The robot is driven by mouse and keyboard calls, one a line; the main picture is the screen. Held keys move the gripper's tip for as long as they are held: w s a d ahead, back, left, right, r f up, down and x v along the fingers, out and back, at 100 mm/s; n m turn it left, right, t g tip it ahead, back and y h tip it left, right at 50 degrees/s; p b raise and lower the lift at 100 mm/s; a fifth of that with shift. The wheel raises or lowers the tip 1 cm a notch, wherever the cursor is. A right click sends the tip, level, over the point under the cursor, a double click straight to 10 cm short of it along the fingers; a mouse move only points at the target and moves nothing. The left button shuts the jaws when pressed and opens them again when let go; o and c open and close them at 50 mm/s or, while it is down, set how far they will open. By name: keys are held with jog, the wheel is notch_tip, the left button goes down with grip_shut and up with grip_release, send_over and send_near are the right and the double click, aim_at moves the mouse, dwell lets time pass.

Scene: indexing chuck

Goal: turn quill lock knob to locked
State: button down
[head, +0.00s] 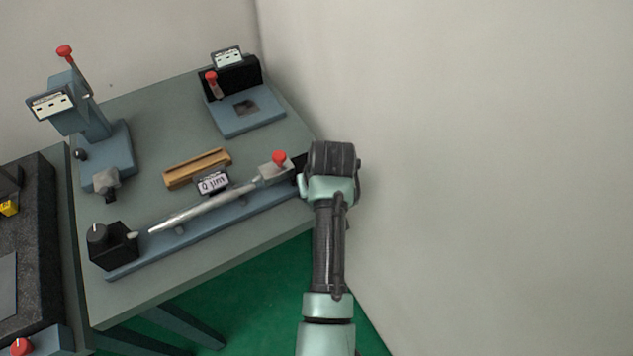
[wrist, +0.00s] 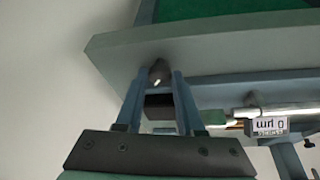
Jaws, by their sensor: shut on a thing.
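In the wrist view, a dark rounded knob (wrist: 159,72) with a short white mark sits between the tips of my gripper (wrist: 160,78). The two blue-grey fingers are shut on it, one on each side. I take this to be the quill lock knob. In the head view, my gripper (head: 303,183) is at the right end of the long blue rail fixture (head: 205,233), and the hand hides the knob there. The fixture carries a silver rod (head: 200,208), a small display (head: 213,183) and a red-tipped lever (head: 279,157).
A second dark knob (head: 97,235) stands on a black block at the rail's left end. A wooden block (head: 196,168), a tall blue stand (head: 92,118) and a blue device with a black back (head: 245,112) are on the grey table (head: 160,118). A bare wall (head: 480,150) rises close on the right.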

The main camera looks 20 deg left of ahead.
jog(key=m+p, duration=0.1)
jog(key=m, duration=0.1)
jog(key=m+h+p, duration=0.1)
jog(key=m+t+h+p, duration=0.1)
jog(key=m, duration=0.1)
jog(key=shift+a+r+m, duration=0.15)
jog(key=shift+a+m, duration=0.15)
jog(key=m+h, duration=0.2)
jog(key=m, duration=0.2)
jog(key=shift+a+m, duration=0.15)
jog(key=shift+m, duration=0.55)
jog(key=c, duration=0.5)
grip_release()
